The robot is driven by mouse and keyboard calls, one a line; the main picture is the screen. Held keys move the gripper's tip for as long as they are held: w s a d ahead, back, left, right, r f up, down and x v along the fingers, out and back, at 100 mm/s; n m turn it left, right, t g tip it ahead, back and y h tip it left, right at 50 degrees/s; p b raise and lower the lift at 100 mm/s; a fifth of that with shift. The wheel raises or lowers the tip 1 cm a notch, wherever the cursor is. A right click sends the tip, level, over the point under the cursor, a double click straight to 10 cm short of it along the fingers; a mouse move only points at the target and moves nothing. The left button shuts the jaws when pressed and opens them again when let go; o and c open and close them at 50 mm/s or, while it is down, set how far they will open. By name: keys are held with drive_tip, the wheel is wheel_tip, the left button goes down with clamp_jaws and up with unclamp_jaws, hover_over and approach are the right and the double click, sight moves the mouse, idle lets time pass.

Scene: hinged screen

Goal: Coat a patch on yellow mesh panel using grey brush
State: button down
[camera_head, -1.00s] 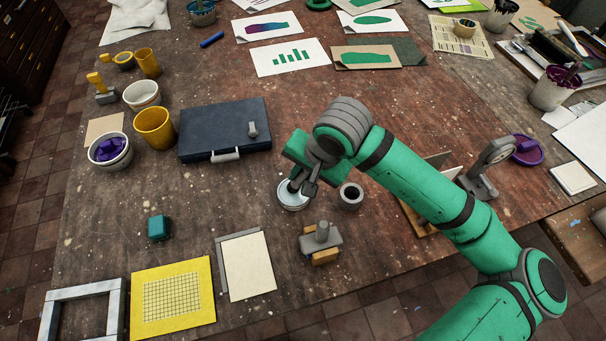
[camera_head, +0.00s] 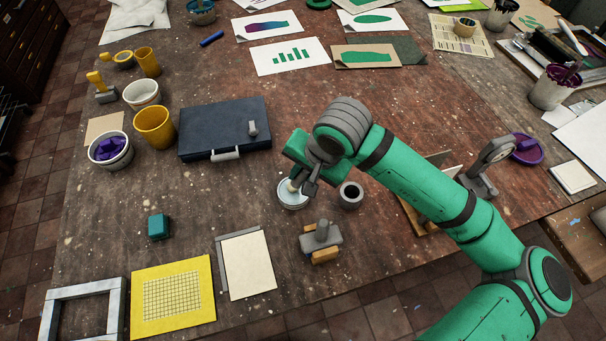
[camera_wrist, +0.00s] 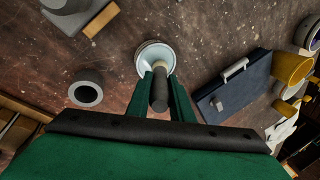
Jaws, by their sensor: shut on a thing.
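The yellow mesh panel (camera_head: 203,311) lies flat at the lower left of the head view, with a grid in its middle that shows no visible coating. My gripper (camera_head: 304,181) is well to its upper right, over a small round pale dish (camera_head: 293,204). In the wrist view my gripper (camera_wrist: 159,92) is shut on the grey brush (camera_wrist: 159,90), whose handle stands between the green fingers. The brush's far end is over or in the dish (camera_wrist: 146,52). I cannot tell whether it touches the contents.
A grey ring-shaped pot (camera_head: 350,196) stands right of the dish, and a grey block tool (camera_head: 321,237) in front. A cream card (camera_head: 248,267), teal block (camera_head: 158,227) and grey frame (camera_head: 52,317) lie near the panel. A dark blue case (camera_head: 225,125) sits behind.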

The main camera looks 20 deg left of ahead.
drive_tip(key=shift+f, duration=0.1)
drive_tip(key=shift+r, duration=3.55)
